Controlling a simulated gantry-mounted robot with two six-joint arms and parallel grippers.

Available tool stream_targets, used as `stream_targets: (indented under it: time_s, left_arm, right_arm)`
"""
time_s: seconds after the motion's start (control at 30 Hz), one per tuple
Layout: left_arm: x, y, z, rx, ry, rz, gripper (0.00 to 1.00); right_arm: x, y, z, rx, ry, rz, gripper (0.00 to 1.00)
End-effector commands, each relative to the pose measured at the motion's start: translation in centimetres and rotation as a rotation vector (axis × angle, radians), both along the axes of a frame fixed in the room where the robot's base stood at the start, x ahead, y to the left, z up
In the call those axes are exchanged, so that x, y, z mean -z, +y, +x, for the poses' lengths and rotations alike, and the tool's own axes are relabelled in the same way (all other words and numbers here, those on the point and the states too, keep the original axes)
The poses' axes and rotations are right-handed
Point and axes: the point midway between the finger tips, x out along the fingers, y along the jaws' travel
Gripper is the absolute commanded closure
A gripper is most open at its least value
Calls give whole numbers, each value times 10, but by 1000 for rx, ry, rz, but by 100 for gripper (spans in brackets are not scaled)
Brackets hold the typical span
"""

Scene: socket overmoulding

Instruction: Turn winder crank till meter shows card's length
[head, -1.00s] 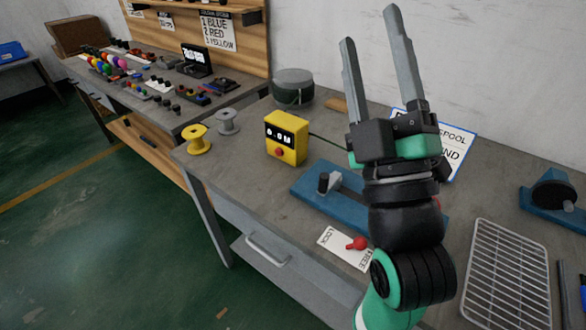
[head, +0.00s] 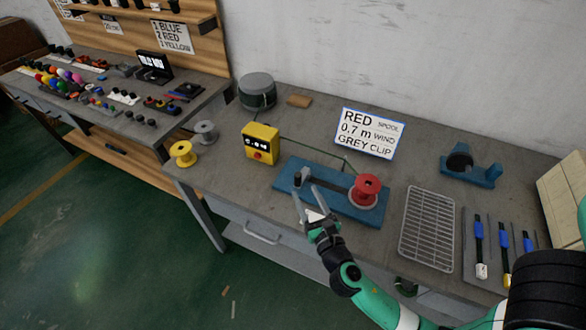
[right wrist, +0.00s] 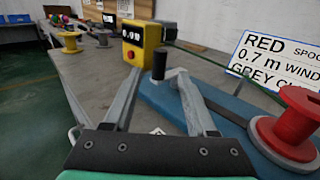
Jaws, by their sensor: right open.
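The winder is a blue base (head: 355,206) with a red spool (head: 366,190) at its right end. Its crank has an upright black knob (right wrist: 160,63) on a grey arm, at the base's left end. The yellow meter (head: 261,143) stands behind and left of it; its small display seems to read 0.0 m. The white card (head: 370,133) reads RED spool, 0.7 m wind, GREY CLIP. My right gripper (head: 303,189) is open at the crank. In the right wrist view its fingers (right wrist: 158,80) lie either side of the knob; contact cannot be told. My left gripper is out of view.
A wire rack (head: 428,228) and blue-handled tools (head: 503,240) lie right of the winder. A blue stand (head: 470,166) is behind them. Yellow (head: 183,154) and grey (head: 206,132) spools stand left of the meter. My right gripper mostly covers the lock/free plate.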

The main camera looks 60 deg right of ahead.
Motion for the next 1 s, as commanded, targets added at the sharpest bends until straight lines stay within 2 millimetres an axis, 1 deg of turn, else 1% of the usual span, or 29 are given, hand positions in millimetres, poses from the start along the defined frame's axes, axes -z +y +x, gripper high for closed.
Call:
stream_targets:
  time_s: [0.03,0.2,0.3,0.4,0.57,0.77,0.8,0.83,0.97,1.0]
  left_arm:
    - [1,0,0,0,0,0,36]
    - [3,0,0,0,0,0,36]
    - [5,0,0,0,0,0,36]
    - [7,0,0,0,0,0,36]
    - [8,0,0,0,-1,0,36]
    - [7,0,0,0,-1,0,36]
    - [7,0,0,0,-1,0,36]
    - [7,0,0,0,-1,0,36]
    - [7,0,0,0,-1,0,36]
    - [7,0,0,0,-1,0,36]
  right_arm:
    - [-1,-9,7,5,-4,-1,43]
    - [-1,-36,36,4,-6,0,43]
    - [-1,-50,50,3,-5,-1,43]
    - [0,-60,62,1,-4,-1,43]
    - [-1,-68,69,1,-2,-1,43]
    - [-1,-68,70,0,-3,0,43]
    - [-1,-68,70,0,-3,0,45]
    - [-1,-68,70,0,-3,0,50]
    - [-1,-68,70,0,-3,0,73]
    - [-1,-68,70,0,-3,0,81]
